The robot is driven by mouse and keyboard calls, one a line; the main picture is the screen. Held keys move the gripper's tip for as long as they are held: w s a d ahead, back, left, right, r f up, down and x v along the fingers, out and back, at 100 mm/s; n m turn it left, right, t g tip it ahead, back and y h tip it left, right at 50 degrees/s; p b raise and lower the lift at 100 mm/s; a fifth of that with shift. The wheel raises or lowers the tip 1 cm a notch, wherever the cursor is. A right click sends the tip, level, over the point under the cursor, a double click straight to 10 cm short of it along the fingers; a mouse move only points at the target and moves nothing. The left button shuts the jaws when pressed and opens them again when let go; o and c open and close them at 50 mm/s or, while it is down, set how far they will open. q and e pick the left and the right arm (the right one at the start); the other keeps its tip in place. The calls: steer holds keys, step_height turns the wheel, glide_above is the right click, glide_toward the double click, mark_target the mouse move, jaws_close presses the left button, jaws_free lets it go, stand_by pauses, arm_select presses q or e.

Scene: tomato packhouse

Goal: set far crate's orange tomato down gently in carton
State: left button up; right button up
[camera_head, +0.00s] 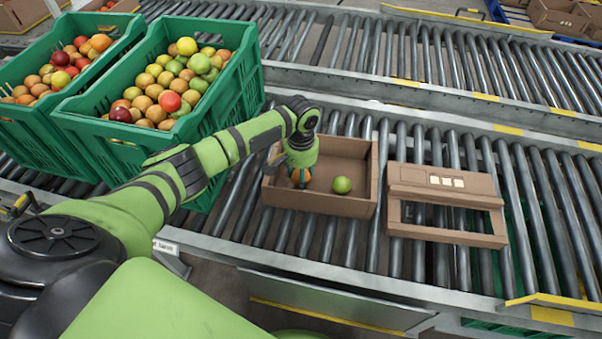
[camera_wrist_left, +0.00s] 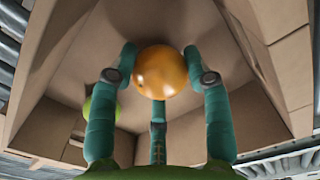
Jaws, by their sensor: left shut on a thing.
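The open brown carton (camera_head: 325,203) stands on the near roller conveyor; its inside walls fill much of the left wrist view (camera_wrist_left: 215,35). My left gripper (camera_head: 300,180) reaches down into the left part of the carton. In the left wrist view its teal fingers (camera_wrist_left: 160,75) are shut around the orange tomato (camera_wrist_left: 160,72). In the head view the fingers mostly hide this tomato, and I cannot tell whether it touches the carton floor. A green tomato (camera_head: 342,185) lies apart to the right in the carton, partly behind a finger in the wrist view (camera_wrist_left: 98,108). My right gripper is not in view.
Two green crates of mixed tomatoes stand at the left, one at the picture's edge (camera_head: 30,128) and one beside it (camera_head: 225,95). A brown cardboard piece with openings (camera_head: 445,190) lies right of the carton. Bare rollers continue to the right.

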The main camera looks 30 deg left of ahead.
arm_select(q)
steer(key=shift+f, duration=0.55)
steer(key=o, duration=0.9)
steer(key=shift+c, duration=0.6)
steer(key=shift+c, duration=1.1)
